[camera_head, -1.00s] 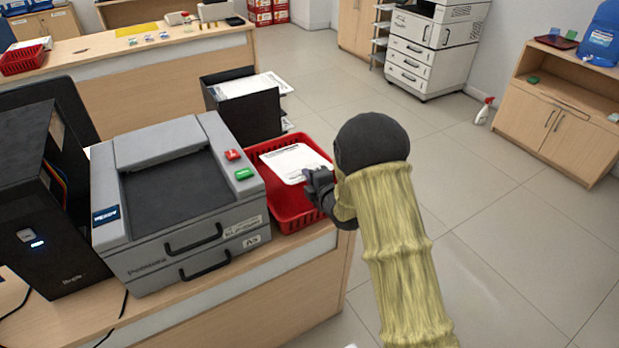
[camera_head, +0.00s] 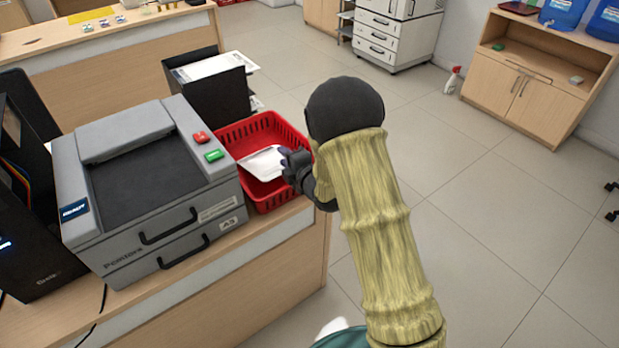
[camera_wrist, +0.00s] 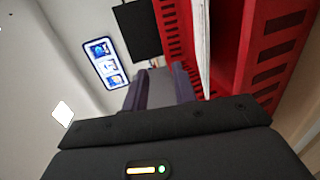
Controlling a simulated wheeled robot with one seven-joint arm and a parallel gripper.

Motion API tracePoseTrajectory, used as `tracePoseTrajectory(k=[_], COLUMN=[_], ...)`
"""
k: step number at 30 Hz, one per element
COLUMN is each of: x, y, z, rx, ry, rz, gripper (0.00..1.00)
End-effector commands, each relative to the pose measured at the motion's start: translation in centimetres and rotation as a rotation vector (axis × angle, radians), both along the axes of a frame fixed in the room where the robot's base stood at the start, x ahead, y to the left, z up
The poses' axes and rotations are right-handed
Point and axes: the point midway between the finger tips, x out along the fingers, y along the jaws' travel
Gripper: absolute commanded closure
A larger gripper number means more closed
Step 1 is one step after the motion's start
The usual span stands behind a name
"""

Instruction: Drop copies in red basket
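The white copies (camera_head: 264,163) are inside the red basket (camera_head: 262,126), tilted, with one end low in it. The basket stands on the counter beside the grey printer. My gripper (camera_head: 287,162) is at the right side of the basket, close to the sheets' right end. In the wrist view my gripper's fingers (camera_wrist: 160,88) stand apart with a gap between them. The copies (camera_wrist: 202,45) show there edge-on, to the right of the right finger, in front of the red basket wall (camera_wrist: 178,40). Whether a finger touches them is unclear.
The grey printer (camera_head: 150,170) with red and green buttons stands left of the basket. A black paper tray (camera_head: 212,95) stands behind it. The counter edge (camera_head: 200,265) is in front, and open floor lies to the right.

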Motion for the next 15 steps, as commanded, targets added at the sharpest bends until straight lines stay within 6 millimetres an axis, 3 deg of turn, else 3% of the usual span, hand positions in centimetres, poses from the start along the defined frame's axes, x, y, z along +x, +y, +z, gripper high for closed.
tracePoseTrajectory(k=[15], x=[-8.4], y=[-5.2], z=[1.9], rx=[0.000], ry=[0.001], rz=[-0.002], gripper=[0.72])
